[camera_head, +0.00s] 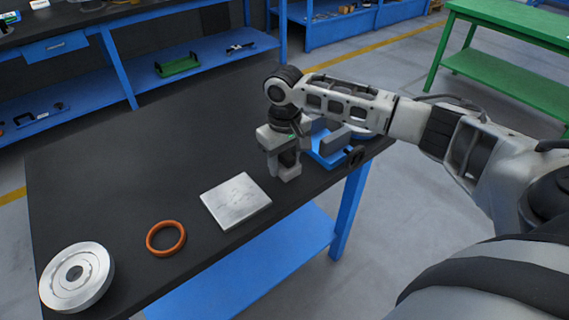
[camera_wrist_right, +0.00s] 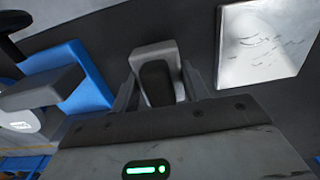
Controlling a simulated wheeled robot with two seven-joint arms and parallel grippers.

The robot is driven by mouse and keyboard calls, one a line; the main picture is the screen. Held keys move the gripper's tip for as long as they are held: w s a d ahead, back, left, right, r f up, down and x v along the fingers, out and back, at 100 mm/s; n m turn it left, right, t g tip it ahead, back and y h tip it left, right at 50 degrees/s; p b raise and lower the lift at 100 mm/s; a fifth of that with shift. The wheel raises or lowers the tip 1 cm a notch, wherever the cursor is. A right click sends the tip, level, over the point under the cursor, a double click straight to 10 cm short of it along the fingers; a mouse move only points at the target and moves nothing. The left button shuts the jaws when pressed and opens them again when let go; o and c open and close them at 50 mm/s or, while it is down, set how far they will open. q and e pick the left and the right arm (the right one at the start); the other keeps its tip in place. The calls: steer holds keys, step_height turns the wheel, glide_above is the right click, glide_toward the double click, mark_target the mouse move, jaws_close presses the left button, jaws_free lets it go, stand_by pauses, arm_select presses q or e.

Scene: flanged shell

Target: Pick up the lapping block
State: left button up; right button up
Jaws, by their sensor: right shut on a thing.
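My right gripper (camera_head: 285,172) points down at the table near its right edge. In the right wrist view its two fingers (camera_wrist_right: 160,95) are shut on a small grey block with a dark face (camera_wrist_right: 156,60), which looks like the lapping block. In the head view the block is mostly hidden by the gripper, and I cannot tell whether it touches the table. My left gripper is not in view.
A square metal plate (camera_head: 236,201), an orange ring (camera_head: 166,238) and a round flanged metal part (camera_head: 76,276) lie left of the gripper on the black table (camera_head: 130,160). A blue holder (camera_head: 322,157) with grey parts stands close on the right.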

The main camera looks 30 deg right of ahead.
steer(key=s+a+r+p, duration=0.1)
steer(key=s+a+r, duration=0.2)
steer(key=s+r, duration=0.8)
steer(key=shift+s+a+r, duration=0.25)
steer(key=shift+s+a, duration=0.15)
steer(key=shift+s, duration=0.85)
